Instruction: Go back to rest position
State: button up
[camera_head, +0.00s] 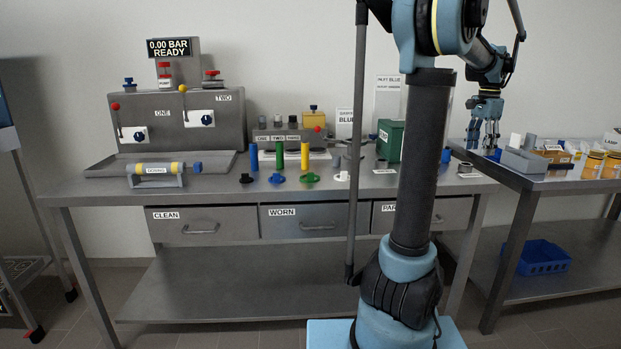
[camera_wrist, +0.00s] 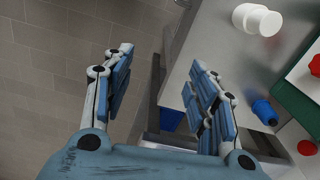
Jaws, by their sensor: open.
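My gripper (camera_head: 485,135) is at the right in the head view, above the left end of the right-hand table (camera_head: 520,178). In the wrist view my gripper (camera_wrist: 160,95) shows its two blue-grey finger sets wide apart with nothing between them. The gap looks down on floor and a table edge. My arm rises from the base at the right of centre in the head view and bends over to the right.
The main bench (camera_head: 330,192) carries a grey panel (camera_head: 180,122), coloured cylinders and a green box (camera_head: 390,140). A blue basket (camera_head: 540,258) sits on the right table's lower shelf. In the wrist view, a white bottle (camera_wrist: 257,19) and a blue-capped item (camera_wrist: 264,112) lie right of the fingers.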

jog(key=s+a+f+n, duration=0.3)
jog(key=a, duration=0.5)
jog(key=s+a+f+n+t, duration=0.1)
jog(key=s+a+f+n, duration=0.15)
jog(key=a, duration=0.55)
jog(key=s+a+f+n, duration=0.2)
jog(key=s+a, duration=0.1)
jog(key=a, duration=0.5)
jog(key=s+a+f+n+t, duration=0.1)
jog(key=s+a+f+n, duration=0.7)
jog(key=s+a+f, duration=0.4)
notch_tip(320, 180, down, 6)
jog(key=s, duration=0.2)
jog(key=shift+s+r, duration=0.25)
jog(key=shift+s, duration=0.05)
jog(key=shift+n, duration=0.25)
jog(key=shift+w+f, duration=0.2)
jog(key=shift+w, duration=0.25)
